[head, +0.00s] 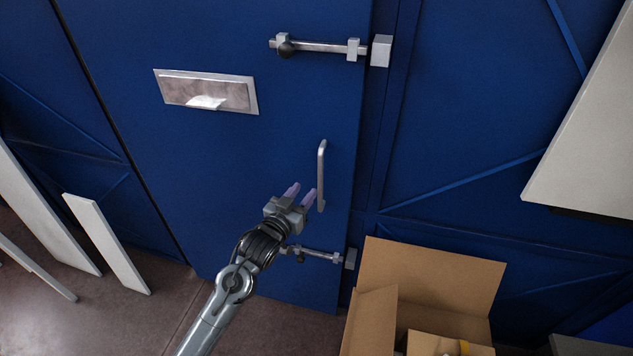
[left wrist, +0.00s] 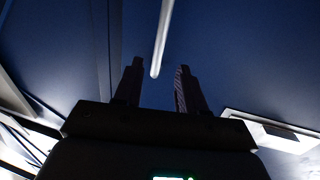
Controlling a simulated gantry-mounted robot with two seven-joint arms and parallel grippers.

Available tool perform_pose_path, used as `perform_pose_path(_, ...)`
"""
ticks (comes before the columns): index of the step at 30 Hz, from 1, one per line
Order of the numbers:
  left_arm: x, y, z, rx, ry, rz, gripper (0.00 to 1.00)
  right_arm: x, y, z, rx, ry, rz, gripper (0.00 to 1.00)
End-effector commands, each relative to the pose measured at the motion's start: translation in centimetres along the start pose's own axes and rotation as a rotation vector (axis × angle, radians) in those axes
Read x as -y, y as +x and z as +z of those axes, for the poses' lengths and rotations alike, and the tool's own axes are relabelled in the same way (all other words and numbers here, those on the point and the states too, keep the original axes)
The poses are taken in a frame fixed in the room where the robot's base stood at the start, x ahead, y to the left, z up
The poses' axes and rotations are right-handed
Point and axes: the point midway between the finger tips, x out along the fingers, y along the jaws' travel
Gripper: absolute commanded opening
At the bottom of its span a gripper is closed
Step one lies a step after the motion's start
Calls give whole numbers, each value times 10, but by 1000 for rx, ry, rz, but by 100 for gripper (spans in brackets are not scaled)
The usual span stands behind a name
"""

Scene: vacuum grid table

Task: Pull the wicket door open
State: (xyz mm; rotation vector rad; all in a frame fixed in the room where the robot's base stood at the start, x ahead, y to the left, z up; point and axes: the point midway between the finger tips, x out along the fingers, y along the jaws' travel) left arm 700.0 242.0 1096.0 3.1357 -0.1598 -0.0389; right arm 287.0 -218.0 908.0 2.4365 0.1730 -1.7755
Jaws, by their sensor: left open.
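The blue wicket door (head: 250,150) fills the middle of the head view. Its vertical metal pull handle (head: 322,175) is near the door's right edge. My left gripper (head: 302,191) is open and empty, just left of the handle's lower end. In the left wrist view, the handle (left wrist: 161,40) shows as a pale bar ahead of the two spread fingers (left wrist: 159,85), its end roughly at tip level in the picture. I cannot tell the depth gap between them. A top bolt (head: 320,46) and a lower bolt (head: 318,256) sit on the door; the arm partly hides the lower one. My right gripper is not in view.
An open cardboard box (head: 420,290) stands on the floor at the lower right, close to the door's right edge. A letter plate (head: 206,92) is on the door. White boards (head: 105,240) lean at the left. A pale panel (head: 590,130) juts in at the upper right.

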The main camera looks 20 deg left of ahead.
Motion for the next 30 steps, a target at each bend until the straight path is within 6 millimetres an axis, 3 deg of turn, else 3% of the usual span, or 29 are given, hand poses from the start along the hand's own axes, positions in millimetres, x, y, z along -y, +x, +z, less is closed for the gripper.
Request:
perform_pose_path(8, 1, 20, -11, -28, 2, 0, 40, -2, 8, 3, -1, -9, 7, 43)
perform_pose_path(21, 0, 84, -12, -25, 3, 0, 40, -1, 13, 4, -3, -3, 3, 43)
perform_pose_path(30, 1, 109, -12, -26, 3, 0, 40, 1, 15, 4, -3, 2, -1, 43)
